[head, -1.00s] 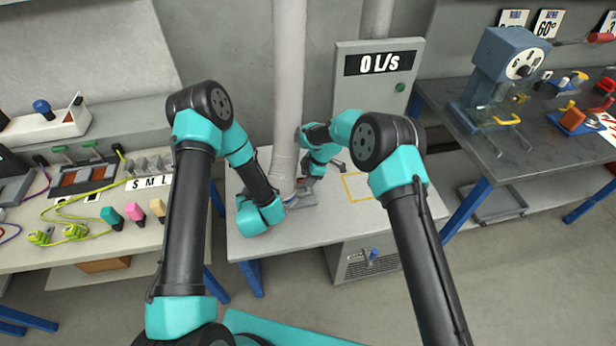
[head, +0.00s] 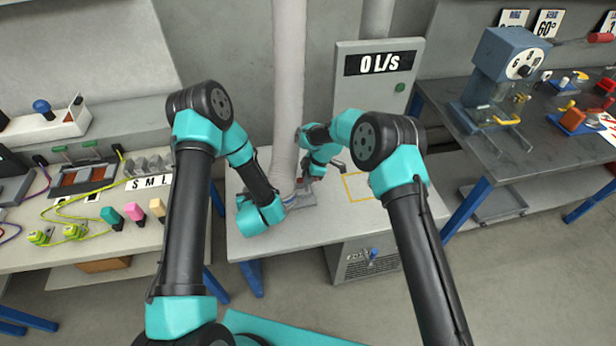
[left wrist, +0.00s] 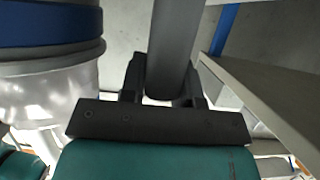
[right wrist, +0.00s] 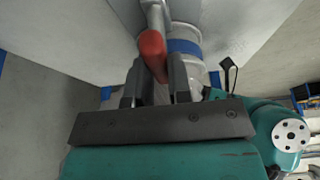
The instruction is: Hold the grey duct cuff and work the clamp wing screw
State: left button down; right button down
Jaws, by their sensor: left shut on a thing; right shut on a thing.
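The pale duct (head: 288,80) hangs down to a small fitting on the bench, where my arms partly hide it. My left gripper (head: 288,200) is at the duct's foot, on its left front. In the left wrist view my left gripper (left wrist: 165,85) is shut on a grey cylindrical piece, seemingly the grey cuff (left wrist: 172,45), beside a clear part with a blue band (left wrist: 50,32). My right gripper (head: 308,178) is right of the duct's foot. In the right wrist view my right gripper (right wrist: 155,85) is shut on the red wing screw (right wrist: 152,50), near a blue band (right wrist: 184,47).
A grey cabinet (head: 375,100) reading "0 L/s" stands behind the bench (head: 335,222). A yellow outlined square (head: 358,186) lies empty to the right. Benches with plugs (head: 135,212) at left and a blue machine (head: 510,65) at right flank this one.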

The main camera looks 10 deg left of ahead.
jog(key=shift+m, duration=0.3)
jog(key=m+t, duration=0.1)
jog(key=m, duration=0.3)
jog(key=shift+s+t, duration=0.15)
jog(key=shift+t, duration=0.25)
jog(key=shift+m+t, duration=0.7)
jog(key=shift+m, duration=1.6)
jog(key=c, duration=1)
grip_release()
jog(key=shift+c, duration=0.2)
jog(key=v, duration=1.2)
